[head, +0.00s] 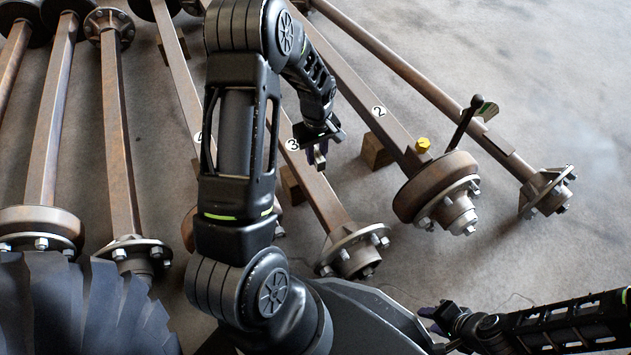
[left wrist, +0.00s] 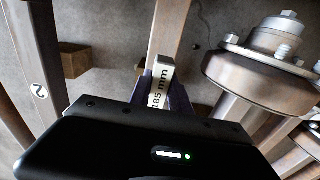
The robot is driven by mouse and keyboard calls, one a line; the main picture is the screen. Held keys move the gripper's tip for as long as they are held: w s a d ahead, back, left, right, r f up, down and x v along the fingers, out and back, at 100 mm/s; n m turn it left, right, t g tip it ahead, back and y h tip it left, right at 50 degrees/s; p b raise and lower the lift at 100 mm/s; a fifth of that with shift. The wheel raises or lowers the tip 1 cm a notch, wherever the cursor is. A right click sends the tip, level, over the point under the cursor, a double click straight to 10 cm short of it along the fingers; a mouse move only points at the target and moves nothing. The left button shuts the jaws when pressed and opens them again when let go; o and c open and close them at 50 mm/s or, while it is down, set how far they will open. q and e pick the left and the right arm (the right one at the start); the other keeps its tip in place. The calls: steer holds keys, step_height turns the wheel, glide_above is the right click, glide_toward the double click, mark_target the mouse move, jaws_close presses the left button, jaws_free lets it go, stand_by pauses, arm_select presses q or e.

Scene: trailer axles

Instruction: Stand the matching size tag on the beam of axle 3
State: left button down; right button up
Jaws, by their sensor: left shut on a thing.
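Axle 3 (head: 326,207) is a brown square beam with a round white "3" label (head: 291,144) and a bolted hub at its near end. My left gripper (head: 318,157) is over this beam, just right of the label. In the left wrist view the left gripper (left wrist: 162,98) is shut on a pale size tag (left wrist: 160,82) reading "185 mm". A beam (left wrist: 172,28) lies right behind the tag; I cannot tell whether they touch. My right gripper (head: 432,318) is low at the right, away from the axles; its jaw opening is unclear.
Axle 2 (head: 345,75), with a yellow cap (head: 423,145) and a drum, lies to the right. A wooden block (head: 375,152) sits under axle 2. More axles lie at left. Bare floor is at far right.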

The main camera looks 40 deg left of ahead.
arm_select(q)
steer(key=shift+s+a+f, duration=0.1)
steer(key=shift+s+f, duration=0.1)
steer(key=b, duration=0.3)
glide_above(315, 182)
steer(key=shift+f, duration=3.1)
steer(key=shift+f+b, duration=0.6)
steer(key=shift+f, duration=1.25)
